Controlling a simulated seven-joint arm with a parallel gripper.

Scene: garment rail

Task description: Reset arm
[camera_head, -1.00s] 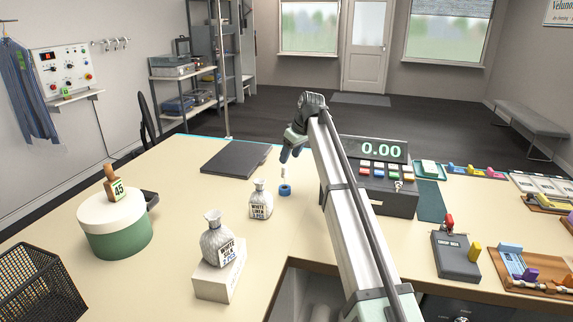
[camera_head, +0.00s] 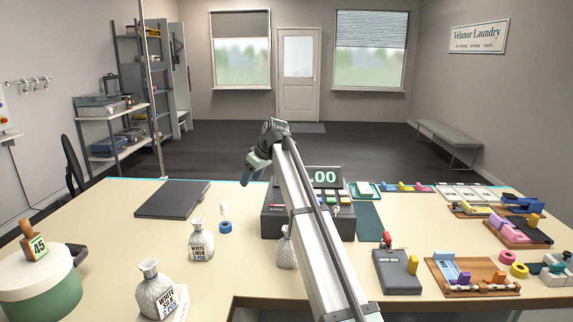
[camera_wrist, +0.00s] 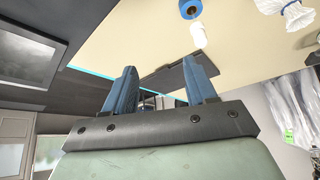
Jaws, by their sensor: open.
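My gripper (camera_head: 247,182) hangs at the end of my raised arm, above the counter's far part, left of the price display unit (camera_head: 270,218). In the wrist view its two blue fingers (camera_wrist: 163,82) stand apart with nothing between them. A dark flat pad (camera_head: 172,199) lies on the counter to its left in the head view. A blue ring (camera_head: 225,227) with a small white piece (camera_head: 224,210) by it is below the gripper on the counter. My arm hides part of the display unit and part of a white bag (camera_head: 287,250).
Labelled white bags (camera_head: 201,243) (camera_head: 155,290) and a green-white round box (camera_head: 38,295) stand at left. A grey device (camera_head: 397,272) and several coloured trays (camera_head: 470,278) fill the right. Counter (camera_head: 110,245) is bare around the pad. Shelves (camera_head: 120,100) stand behind.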

